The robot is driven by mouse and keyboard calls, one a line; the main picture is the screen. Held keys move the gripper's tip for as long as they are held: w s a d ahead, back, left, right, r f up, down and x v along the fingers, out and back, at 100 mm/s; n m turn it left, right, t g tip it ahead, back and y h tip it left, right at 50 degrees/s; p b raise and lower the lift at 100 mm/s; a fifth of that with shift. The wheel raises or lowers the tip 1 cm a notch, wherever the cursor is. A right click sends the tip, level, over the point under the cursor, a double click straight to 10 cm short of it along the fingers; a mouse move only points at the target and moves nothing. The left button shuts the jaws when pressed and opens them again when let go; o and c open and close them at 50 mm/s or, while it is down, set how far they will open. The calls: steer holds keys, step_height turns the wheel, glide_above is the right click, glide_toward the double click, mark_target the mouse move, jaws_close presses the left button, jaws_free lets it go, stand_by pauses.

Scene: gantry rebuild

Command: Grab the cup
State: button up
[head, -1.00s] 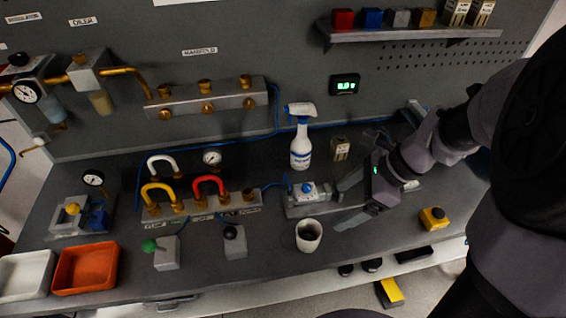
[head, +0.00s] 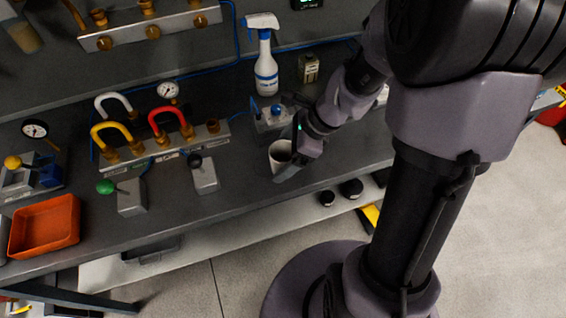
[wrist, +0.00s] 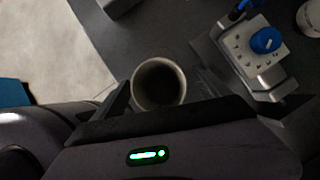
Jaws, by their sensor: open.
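The white cup (head: 280,153) stands upright near the front edge of the bench in the head view, partly hidden by my gripper. In the wrist view I look down into the open mouth of the cup (wrist: 159,84), which looks empty. My gripper (head: 283,166) is open and low at the cup. In the wrist view one finger of my gripper (wrist: 160,100) is to the left of the cup and the other to its right. I cannot tell whether either finger touches it.
A grey box with a blue knob (head: 272,115) stands just behind the cup; it also shows in the wrist view (wrist: 262,45). A spray bottle (head: 265,60) is farther back. A grey lever block (head: 204,175) is to the left. The bench edge (head: 235,212) is close in front.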

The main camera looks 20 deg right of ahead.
steer(key=shift+r, duration=0.1)
steer(key=c, duration=1.4)
